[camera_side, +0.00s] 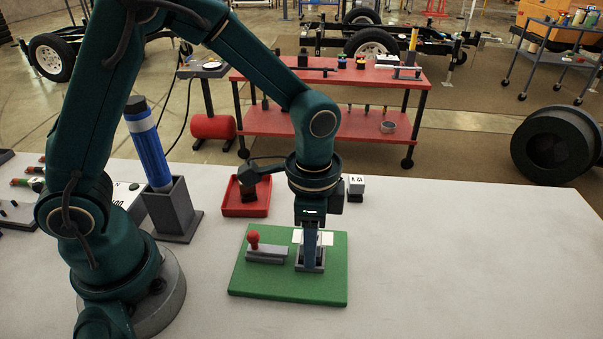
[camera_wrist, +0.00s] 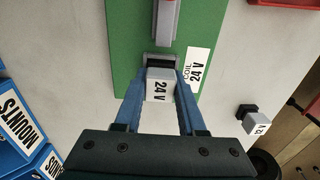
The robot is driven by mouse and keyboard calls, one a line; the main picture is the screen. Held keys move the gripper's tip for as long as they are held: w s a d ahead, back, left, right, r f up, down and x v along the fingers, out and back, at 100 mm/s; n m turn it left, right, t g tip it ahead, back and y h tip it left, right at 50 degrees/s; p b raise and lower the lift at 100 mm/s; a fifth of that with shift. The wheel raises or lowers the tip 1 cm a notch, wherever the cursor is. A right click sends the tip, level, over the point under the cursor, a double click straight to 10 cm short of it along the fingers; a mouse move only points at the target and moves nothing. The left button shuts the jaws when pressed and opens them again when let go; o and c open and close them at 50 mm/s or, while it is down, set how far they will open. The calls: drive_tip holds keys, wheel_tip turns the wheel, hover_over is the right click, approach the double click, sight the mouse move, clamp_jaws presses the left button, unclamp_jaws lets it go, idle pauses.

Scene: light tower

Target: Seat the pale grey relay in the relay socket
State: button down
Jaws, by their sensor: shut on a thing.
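The pale grey relay (camera_wrist: 159,87), marked 24 V, is between the two blue fingers of my gripper (camera_wrist: 160,76) in the wrist view. My gripper (camera_side: 311,262) is shut on it and points down over the green board (camera_side: 287,291) in the side view. The grey relay socket (camera_side: 300,267) is at the fingertips, and its dark inside (camera_wrist: 161,60) shows just beyond the relay in the wrist view. A COIL 24 V label lies beside it. The fingers mostly hide the relay in the side view. I cannot tell whether its underside is inside the socket.
A red-knobbed lever (camera_side: 254,240) on a grey base stands left of the socket on the board. A second relay (camera_side: 356,187), marked 12 V, stands behind on the table. A red tray (camera_side: 246,210) and a holder with a blue cylinder (camera_side: 148,150) are left. The table's right is clear.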

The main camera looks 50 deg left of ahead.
drive_tip(key=shift+f, duration=0.15)
drive_tip(key=shift+c, duration=2.1)
unclamp_jaws()
drive_tip(key=shift+r, duration=2.65)
